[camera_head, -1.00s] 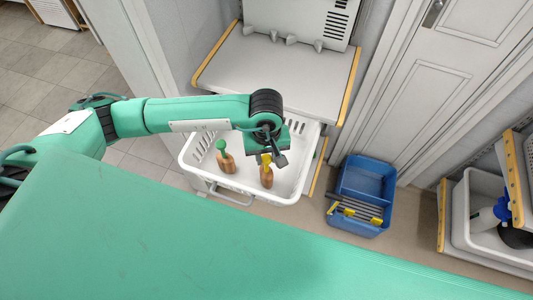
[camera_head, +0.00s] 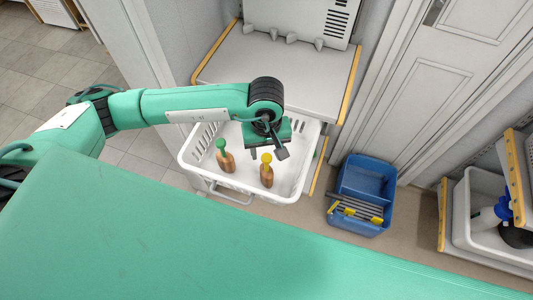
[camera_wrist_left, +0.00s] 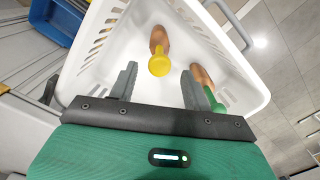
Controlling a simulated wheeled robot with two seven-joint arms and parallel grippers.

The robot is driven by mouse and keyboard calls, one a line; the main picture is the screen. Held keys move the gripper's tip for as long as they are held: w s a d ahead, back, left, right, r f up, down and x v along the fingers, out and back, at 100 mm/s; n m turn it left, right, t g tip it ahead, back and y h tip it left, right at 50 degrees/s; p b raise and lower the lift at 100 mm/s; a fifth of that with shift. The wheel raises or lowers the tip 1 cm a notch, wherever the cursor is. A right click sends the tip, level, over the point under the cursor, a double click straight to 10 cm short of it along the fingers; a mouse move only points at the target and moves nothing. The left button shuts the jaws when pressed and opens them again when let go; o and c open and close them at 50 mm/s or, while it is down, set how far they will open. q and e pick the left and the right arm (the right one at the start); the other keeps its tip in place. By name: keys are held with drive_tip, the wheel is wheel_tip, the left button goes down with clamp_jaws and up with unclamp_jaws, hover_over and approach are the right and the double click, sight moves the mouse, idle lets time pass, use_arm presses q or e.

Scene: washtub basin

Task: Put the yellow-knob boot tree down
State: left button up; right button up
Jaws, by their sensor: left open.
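The yellow-knob boot tree (camera_head: 266,172) stands in the white basket (camera_head: 288,192), its wooden body low and its yellow knob up. It also shows in the left wrist view (camera_wrist_left: 159,62), between and beyond the fingers, touching neither. The green-knob boot tree (camera_head: 226,158) stands to its left in the same basket; in the left wrist view it (camera_wrist_left: 207,88) is partly hidden behind a finger. My left gripper (camera_head: 268,154) is open and empty, just above the yellow knob; its two fingers (camera_wrist_left: 157,88) are spread wide in the left wrist view. My right gripper is not in view.
A blue crate (camera_head: 366,178) with grey bars and yellow parts stands right of the basket. A grey shelf (camera_head: 278,72) lies behind it. A white bin (camera_head: 470,212) with bottles is at the far right. The basket walls rise around both boot trees.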

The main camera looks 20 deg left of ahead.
use_arm(q)
wheel_tip(320, 180, up, 10)
drive_tip(key=b, duration=0.1)
drive_tip(key=shift+w+f+b, duration=0.15)
drive_tip(key=shift+f+b, duration=0.1)
drive_tip(key=shift+b, duration=0.15)
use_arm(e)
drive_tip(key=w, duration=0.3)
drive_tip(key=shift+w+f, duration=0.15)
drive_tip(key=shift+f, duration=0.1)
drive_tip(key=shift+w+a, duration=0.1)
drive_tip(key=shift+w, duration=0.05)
